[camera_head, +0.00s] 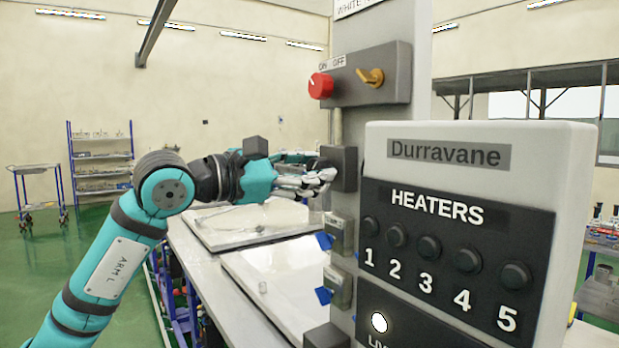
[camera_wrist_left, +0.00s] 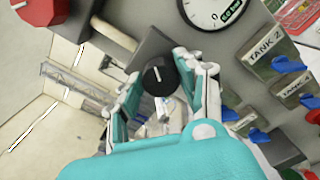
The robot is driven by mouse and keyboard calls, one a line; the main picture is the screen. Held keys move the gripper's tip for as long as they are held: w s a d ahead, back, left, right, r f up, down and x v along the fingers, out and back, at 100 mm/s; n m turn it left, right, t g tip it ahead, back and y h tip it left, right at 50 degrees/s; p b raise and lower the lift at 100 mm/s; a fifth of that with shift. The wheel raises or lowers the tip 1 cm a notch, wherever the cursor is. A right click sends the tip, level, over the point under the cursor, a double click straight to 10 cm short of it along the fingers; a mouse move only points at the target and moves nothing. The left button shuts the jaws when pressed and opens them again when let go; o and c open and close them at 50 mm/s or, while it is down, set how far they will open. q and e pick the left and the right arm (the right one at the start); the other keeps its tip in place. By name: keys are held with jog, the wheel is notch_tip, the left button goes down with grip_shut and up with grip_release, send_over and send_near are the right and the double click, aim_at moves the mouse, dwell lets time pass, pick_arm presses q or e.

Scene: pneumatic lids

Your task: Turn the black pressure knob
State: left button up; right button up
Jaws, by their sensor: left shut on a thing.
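The black pressure knob (camera_wrist_left: 158,77) shows in the left wrist view, round with a white pointer line, below and left of a round gauge (camera_wrist_left: 207,14). My left gripper (camera_head: 325,178) reaches the side of the control column in the head view, where its fingers hide the knob. In the left wrist view its two fingers stand on either side of the knob, shut on it. The pointer line points nearly straight up in that view. My right gripper is in neither view.
A Durravane heater panel (camera_head: 480,143) with black buttons stands close at the right. A red switch (camera_head: 320,86) and a yellow switch (camera_head: 370,77) are above the gripper. Blue-handled valves (camera_head: 325,241) sit below it. A bench (camera_head: 200,272) extends beneath the arm.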

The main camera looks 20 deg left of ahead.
pick_arm(q)
jog(key=shift+m, duration=0.8)
jog(key=o, duration=1.2)
jog(key=shift+c, duration=0.2)
jog(key=v, duration=1.2)
